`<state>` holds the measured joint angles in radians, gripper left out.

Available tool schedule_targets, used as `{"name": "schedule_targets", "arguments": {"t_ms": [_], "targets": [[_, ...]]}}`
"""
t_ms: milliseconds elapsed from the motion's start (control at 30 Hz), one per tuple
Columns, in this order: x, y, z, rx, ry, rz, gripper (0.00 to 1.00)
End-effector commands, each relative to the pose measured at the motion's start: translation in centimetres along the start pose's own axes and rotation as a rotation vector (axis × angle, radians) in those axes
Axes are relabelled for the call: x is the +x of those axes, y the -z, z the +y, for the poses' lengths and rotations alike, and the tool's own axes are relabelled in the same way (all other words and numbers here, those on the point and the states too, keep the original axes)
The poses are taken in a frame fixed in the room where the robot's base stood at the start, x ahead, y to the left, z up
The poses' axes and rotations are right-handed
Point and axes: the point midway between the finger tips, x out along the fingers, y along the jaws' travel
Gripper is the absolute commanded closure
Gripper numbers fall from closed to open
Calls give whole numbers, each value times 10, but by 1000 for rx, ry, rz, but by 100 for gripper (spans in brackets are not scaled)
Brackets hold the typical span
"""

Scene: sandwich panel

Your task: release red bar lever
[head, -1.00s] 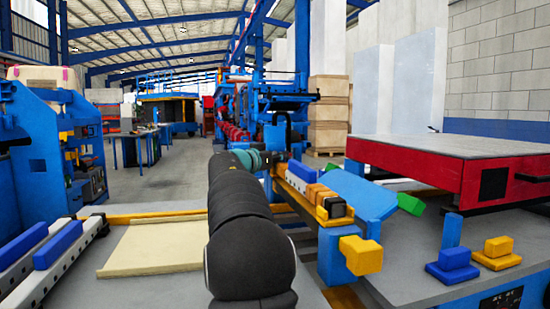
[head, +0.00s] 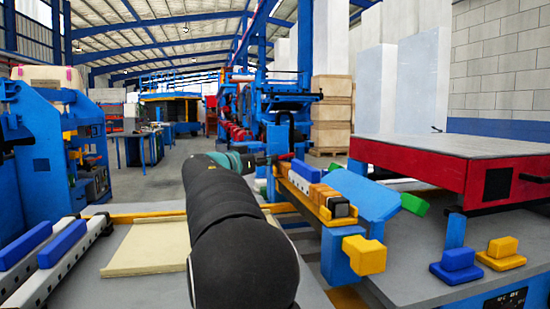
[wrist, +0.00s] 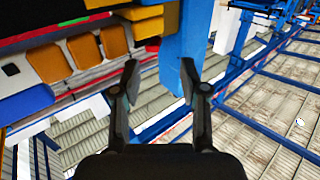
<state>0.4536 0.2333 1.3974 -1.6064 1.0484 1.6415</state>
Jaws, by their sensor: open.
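A small red piece (head: 286,157), which may be the end of the red bar lever, shows just beyond my gripper (head: 262,160) in the head view. In the wrist view a thin red strip (wrist: 55,33) runs along the upper left, above the orange blocks (wrist: 83,50). I cannot tell whether it is the same part. My gripper (wrist: 159,83) is open in the wrist view, with nothing between its fingers. A blue post (wrist: 180,45) stands beyond the fingers. The red strip lies left of the gripper, apart from it.
A rail with orange blocks (head: 322,192) and a yellow block (head: 363,254) at its near end stands right of my arm. A red-framed table (head: 440,170) is farther right. Blue bars (head: 62,243) lie on rails at left.

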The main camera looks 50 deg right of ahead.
Motion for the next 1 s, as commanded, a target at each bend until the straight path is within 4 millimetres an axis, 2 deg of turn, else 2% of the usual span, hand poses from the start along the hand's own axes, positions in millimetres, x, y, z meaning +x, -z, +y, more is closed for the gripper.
{"name": "schedule_targets", "arguments": {"t_ms": [100, 200, 400, 767, 867, 1000], "targets": [[-20, 0, 0, -1, 2, 0, 56], [-30, 0, 0, -1, 1, 0, 56], [-38, 0, 0, -1, -1, 0, 56], [-35, 0, 0, -1, -1, 0, 56], [-28, 0, 0, 0, -2, 0, 56], [-9, -1, 1, -1, -3, -1, 56]]}}
